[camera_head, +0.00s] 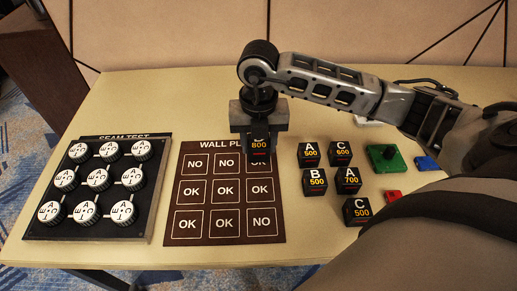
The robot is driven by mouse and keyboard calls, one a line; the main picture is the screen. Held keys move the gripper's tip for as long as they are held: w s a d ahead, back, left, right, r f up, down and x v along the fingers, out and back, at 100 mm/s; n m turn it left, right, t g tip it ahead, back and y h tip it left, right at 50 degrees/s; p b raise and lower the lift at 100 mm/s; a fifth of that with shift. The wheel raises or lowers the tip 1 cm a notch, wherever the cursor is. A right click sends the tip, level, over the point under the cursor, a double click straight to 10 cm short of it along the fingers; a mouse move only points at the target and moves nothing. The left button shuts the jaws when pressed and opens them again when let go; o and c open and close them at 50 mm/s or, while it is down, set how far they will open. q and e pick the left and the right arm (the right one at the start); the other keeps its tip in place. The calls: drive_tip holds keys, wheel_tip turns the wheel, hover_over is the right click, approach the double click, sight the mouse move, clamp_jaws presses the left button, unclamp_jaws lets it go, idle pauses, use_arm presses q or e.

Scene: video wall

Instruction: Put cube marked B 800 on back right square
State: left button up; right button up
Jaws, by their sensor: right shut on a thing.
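My right gripper (259,128) points down and is shut on a black cube marked 800 (259,145). The letter on the cube is partly covered by the gripper. It holds the cube in front of the back right square of the brown wall plan board (228,235), as the head camera sees it. The cube hides part of that square; I cannot tell its height above the board. The board has rows of outlined squares reading OK or NO, and no cube is seen resting on it. My left gripper is not in view.
Several black cubes, such as A 500 (309,154) and C 500 (356,211), stand right of the board. A green block (387,159), blue block (427,163) and red block (393,195) lie farther right. A black panel with white knobs (135,228) stands at left.

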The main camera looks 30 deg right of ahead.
sight(258, 143)
drive_tip(key=w+f, duration=0.1)
drive_tip(key=w+d+f, duration=0.1)
drive_tip(key=f, duration=0.1)
drive_tip(key=shift+d, duration=0.15)
drive_tip(key=shift+w+f, duration=0.15)
drive_tip(key=shift+f, duration=1.45)
drive_tip(key=shift+f, duration=0.15)
drive_tip(key=o, duration=1)
drive_tip(key=shift+d, duration=0.1)
wheel_tip(258, 143, up, 12)
drive_tip(key=shift+r, duration=0.2)
